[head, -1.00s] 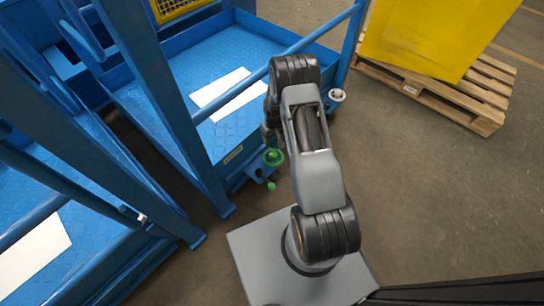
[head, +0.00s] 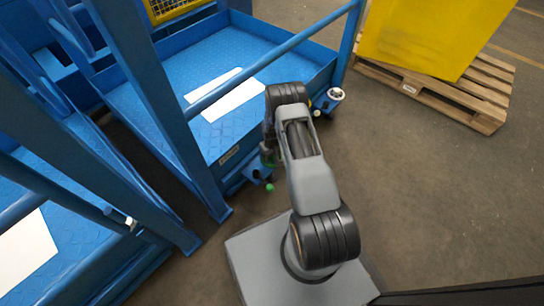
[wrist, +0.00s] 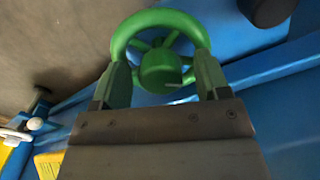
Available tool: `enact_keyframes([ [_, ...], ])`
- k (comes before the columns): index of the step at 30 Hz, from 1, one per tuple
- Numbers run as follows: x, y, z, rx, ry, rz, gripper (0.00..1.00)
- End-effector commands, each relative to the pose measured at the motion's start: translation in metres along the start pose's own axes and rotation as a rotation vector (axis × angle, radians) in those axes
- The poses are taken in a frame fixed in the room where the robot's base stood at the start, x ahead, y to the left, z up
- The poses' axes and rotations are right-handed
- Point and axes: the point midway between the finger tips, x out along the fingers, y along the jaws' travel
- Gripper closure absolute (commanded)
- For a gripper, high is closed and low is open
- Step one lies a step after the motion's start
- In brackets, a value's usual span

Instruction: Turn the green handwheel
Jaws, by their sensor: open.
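The green handwheel (wrist: 160,62) shows large in the wrist view, with its rim, spokes and round hub facing the camera. My gripper (wrist: 161,54) is open, with one finger at the left side of the rim and one at the right. The fingertips overlap the rim in the picture; I cannot tell whether they touch it. In the head view the handwheel (head: 268,160) is mostly hidden behind my gripper and arm, low at the front corner of the blue frame. A small green knob (head: 270,187) shows just below it.
Blue steel platform (head: 190,75) with upright posts and a rail stands around the handwheel. A white-rimmed wheel (head: 336,94) sits at its right corner. A wooden pallet (head: 440,98) with a yellow bin (head: 425,35) stands at right. The floor (head: 420,200) between is clear.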

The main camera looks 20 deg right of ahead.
Motion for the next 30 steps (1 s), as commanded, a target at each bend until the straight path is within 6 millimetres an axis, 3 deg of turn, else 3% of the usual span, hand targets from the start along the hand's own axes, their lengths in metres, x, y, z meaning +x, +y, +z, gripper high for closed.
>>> enact_keyframes([
  [9,0.0018,-0.0002,0.0000,0.000,0.000,0.000,0.31],
  [25,0.0016,-0.0001,0.0000,0.000,0.000,0.000,0.81],
  [30,0.0017,-0.0002,0.0000,0.011,0.000,0.000,0.81],
])
